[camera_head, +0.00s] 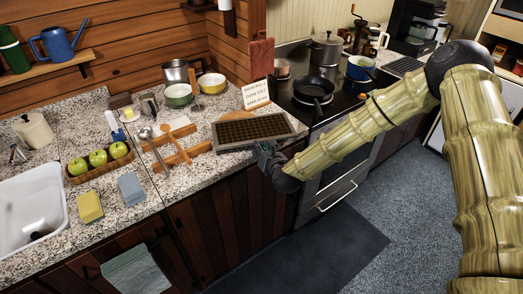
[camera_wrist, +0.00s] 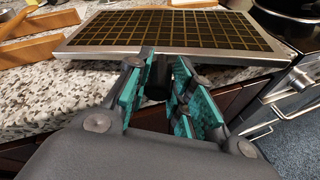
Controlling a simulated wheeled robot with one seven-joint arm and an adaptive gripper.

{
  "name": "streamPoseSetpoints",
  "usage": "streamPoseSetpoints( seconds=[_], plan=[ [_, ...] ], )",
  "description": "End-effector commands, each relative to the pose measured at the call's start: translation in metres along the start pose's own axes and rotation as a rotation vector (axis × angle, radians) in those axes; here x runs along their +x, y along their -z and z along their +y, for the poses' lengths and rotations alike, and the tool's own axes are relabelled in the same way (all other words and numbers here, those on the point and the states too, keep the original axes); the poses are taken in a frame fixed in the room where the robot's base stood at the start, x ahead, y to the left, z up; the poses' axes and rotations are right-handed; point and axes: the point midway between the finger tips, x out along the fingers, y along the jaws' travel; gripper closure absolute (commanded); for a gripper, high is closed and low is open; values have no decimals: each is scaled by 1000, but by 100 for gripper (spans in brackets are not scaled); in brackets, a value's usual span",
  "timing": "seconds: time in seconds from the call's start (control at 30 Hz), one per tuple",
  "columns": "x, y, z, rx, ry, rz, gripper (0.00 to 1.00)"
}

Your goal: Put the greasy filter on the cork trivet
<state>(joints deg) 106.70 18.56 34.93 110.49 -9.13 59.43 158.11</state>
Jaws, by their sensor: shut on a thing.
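The greasy filter (camera_head: 250,129) is a flat rectangular panel with a metal frame and a brown-yellow mesh. It lies level or nearly so at the counter's front edge, left of the stove. In the wrist view the filter (camera_wrist: 165,32) spans the top of the picture. My gripper (camera_head: 268,150) is at the filter's front edge.
Wooden bars (camera_head: 172,160) and spoons lie left of the filter. A lettered card (camera_head: 256,94) stands behind it. Bowls (camera_head: 179,95), an apple tray (camera_head: 98,163) and sponges (camera_head: 131,188) are further left. The stove with a black pan (camera_head: 314,91) is right.

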Motion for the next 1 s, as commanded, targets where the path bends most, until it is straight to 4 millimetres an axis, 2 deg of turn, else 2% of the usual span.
streamPoseSetpoints(
  seconds=[0.3, 0.33, 0.43, 0.77, 1.0],
  plan=[
    [2, 6, -2, 2, 0, -1, 100],
    [2, 5, -2, 1, 0, 0, 72],
    [2, 5, -2, 1, 0, 0, 56],
    [1, 4, -1, 0, 0, 0, 56],
    [-2, -4, 1, 0, 1, 0, 56]
  ],
)
